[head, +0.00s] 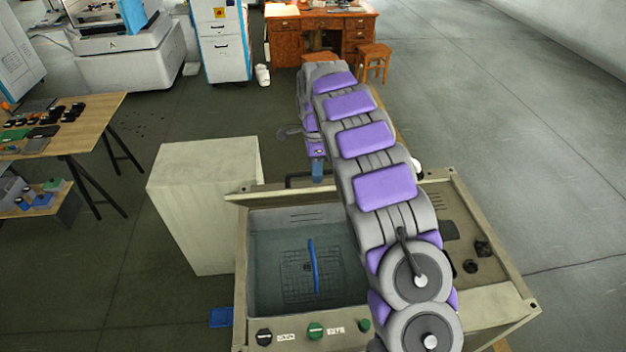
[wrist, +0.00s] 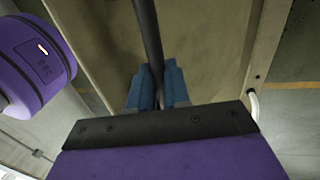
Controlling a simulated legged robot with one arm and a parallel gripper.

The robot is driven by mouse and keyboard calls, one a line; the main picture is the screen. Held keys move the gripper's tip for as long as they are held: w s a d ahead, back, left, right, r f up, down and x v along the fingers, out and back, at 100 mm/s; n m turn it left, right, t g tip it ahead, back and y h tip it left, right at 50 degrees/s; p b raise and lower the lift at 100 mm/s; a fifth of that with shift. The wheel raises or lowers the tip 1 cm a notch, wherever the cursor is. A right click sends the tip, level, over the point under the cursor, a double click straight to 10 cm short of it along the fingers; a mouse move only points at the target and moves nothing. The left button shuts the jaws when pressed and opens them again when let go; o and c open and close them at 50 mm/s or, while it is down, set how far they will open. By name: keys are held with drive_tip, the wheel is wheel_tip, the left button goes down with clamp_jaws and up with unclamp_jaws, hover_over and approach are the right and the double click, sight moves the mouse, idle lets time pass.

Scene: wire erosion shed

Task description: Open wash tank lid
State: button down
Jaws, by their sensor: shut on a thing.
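The wash tank (head: 243,270) stands below me with its basin uncovered. Its beige lid (head: 262,193) stands raised at the far side, seen nearly edge-on. The lid's dark bar handle (head: 296,180) sticks out on the lid's far face. My gripper (head: 317,170) reaches over the tank, and its blue fingers are shut on that handle. In the wrist view the dark bar (wrist: 150,40) runs between the blue fingers (wrist: 157,90), with the beige lid panel (wrist: 205,50) behind it. My arm hides the right part of the basin and some of the lid.
A wire basket (head: 290,285) with a blue handle (head: 314,265) lies in the basin. Knobs (head: 316,331) line the tank's front. A beige cabinet (head: 205,200) stands left of the tank. A table (head: 95,125) with parts is further left. The floor at right is clear.

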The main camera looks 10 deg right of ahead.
drive_tip(key=w+r+p, duration=0.1)
drive_tip(key=w+p, duration=0.2)
drive_tip(key=w, duration=0.3)
drive_tip(key=shift+w+d+r+p, duration=0.15)
drive_tip(key=shift+d+r+p, duration=0.2)
drive_tip(key=shift+r+p, duration=0.05)
idle(0.6)
drive_tip(key=c, duration=1.4)
unclamp_jaws()
drive_tip(key=shift+w+d+f, duration=0.1)
drive_tip(key=shift+w, duration=0.05)
drive_tip(key=shift+o, duration=0.6)
drive_tip(key=shift+w+d+f, duration=0.1)
drive_tip(key=shift+w+f, duration=0.15)
drive_tip(key=shift+w, duration=0.25)
drive_tip(key=shift+o, duration=0.8)
drive_tip(key=shift+w+r, duration=0.1)
drive_tip(key=shift+w, duration=0.05)
drive_tip(key=shift+r, duration=0.35)
